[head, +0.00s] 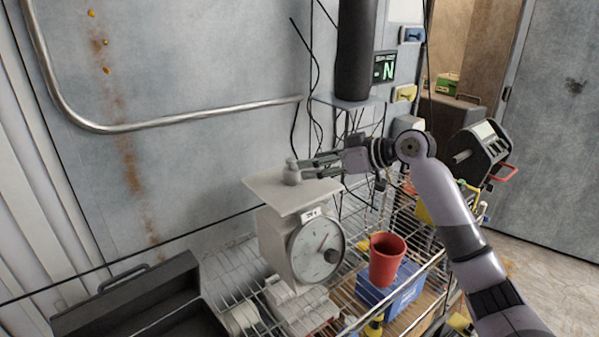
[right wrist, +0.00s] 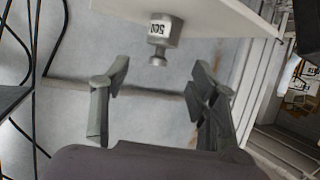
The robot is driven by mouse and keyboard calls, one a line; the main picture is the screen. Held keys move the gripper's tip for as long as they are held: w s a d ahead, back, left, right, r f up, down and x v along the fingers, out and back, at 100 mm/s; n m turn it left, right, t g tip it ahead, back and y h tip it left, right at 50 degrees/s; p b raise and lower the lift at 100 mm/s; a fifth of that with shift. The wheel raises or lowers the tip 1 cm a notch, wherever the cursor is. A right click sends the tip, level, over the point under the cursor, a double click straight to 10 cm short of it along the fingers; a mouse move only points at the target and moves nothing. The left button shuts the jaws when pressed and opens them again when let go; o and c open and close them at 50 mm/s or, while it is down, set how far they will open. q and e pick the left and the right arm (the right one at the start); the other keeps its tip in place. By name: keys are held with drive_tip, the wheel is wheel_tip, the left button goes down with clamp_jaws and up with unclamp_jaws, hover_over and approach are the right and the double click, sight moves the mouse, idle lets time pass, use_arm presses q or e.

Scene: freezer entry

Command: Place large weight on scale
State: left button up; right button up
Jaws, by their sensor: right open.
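A small grey metal weight (head: 291,172) stands on the flat top plate (head: 290,198) of a white scale (head: 277,240) with a round dial (head: 316,250). In the right wrist view the weight (right wrist: 163,31) appears upside down, has a label that seems to read 500, and rests on the plate (right wrist: 222,14). My right gripper (head: 306,168) is just right of the weight in the head view. In the right wrist view its fingers (right wrist: 160,75) are spread, empty and apart from the weight. My left gripper is not in view.
The scale stands on a wire shelf. A red cup (head: 387,259) and a blue box (head: 402,292) are right of it; an open dark toolbox (head: 140,295) is at lower left. A metal rail (head: 190,117) runs along the wall behind. Black cables hang behind my right gripper.

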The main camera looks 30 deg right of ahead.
drive_tip(key=shift+b+v, duration=0.5)
drive_tip(key=shift+v, duration=1.6)
drive_tip(key=shift+s, duration=0.1)
